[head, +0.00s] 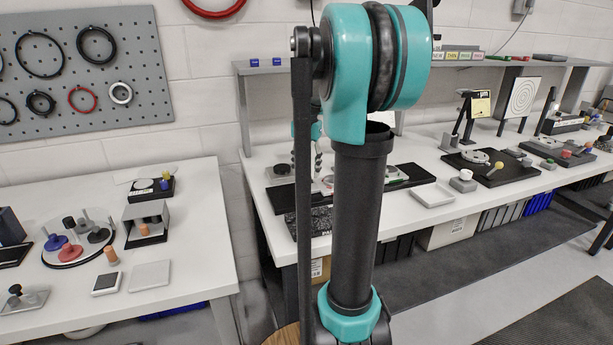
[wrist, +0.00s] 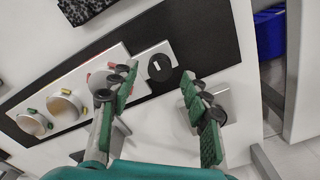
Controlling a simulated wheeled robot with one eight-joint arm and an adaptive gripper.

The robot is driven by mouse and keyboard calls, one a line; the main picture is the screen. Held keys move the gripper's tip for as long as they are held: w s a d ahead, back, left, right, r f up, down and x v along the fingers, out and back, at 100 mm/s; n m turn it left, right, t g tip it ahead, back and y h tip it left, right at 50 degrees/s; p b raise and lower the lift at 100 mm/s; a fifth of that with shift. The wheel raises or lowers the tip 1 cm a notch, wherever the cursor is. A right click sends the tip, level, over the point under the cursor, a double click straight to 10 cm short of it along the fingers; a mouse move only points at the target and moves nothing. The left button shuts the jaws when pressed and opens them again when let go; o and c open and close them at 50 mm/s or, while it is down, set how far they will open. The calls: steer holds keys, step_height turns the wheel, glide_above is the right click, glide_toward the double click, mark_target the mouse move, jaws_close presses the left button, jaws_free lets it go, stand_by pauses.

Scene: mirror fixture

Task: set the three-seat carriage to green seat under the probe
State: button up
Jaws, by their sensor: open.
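In the wrist view a white plate (wrist: 72,85) lies on a black base (wrist: 205,48). In the head view my arm hides most of this fixture.
A small silver block (wrist: 209,102) lies partly behind my right finger. A speckled dark block (wrist: 85,10) is at the top. In the head view, a white pad (head: 432,195) and a grey block with a white knob (head: 464,181) stand to the right on the bench.

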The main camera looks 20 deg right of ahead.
steer(key=shift+f, duration=1.45)
jaws_close()
